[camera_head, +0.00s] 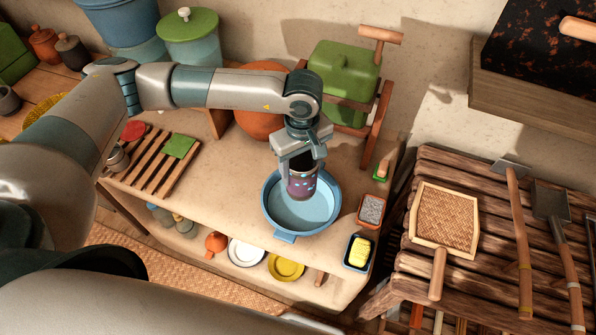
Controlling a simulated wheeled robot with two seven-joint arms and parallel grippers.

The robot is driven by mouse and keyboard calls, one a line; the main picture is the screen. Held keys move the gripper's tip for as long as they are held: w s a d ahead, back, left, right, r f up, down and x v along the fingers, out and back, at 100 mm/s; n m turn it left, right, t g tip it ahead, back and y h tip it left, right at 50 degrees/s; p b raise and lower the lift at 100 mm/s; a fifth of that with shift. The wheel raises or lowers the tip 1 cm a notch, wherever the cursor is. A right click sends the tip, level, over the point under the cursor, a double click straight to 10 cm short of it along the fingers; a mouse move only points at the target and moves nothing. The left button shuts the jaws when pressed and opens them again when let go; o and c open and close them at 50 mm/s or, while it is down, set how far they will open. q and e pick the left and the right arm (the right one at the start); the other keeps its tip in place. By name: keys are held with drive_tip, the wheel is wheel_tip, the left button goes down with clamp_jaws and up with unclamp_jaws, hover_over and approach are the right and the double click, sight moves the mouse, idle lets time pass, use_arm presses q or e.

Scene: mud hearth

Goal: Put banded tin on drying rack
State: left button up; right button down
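The banded tin (303,185), dark purple with small light blue marks, is upright over the blue basin (272,215). My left gripper (302,167) points down from above with its fingers around the upper part of the tin and looks closed on it. I cannot tell whether the tin's bottom touches the basin. The slatted wooden drying rack (148,178) lies on the counter to the left. A green square cloth (179,146) and a red item (134,131) are on it, and a small metal cup (117,157) is at its left end. My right gripper is out of view.
A green lidded box (343,78) in a wooden frame stands behind the basin. A grey scrubber tray (371,210) and a yellow sponge dish (359,252) stand right of it. Bare counter (225,165) lies between rack and basin, under my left arm.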

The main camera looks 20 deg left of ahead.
use_arm(q)
drive_tip(key=shift+a+r+m+b, duration=0.35)
drive_tip(key=shift+r+m+b, duration=0.05)
drive_tip(key=shift+m+b, duration=0.1)
drive_tip(key=s+a+r+m+b, duration=0.4)
drive_tip(key=a+r+m+b, duration=0.1)
drive_tip(key=m, duration=0.3)
drive_tip(key=shift+s+r+m, duration=0.3)
drive_tip(key=shift+r+m, duration=0.1)
drive_tip(key=shift+r, duration=0.4)
drive_tip(key=shift+a, duration=0.15)
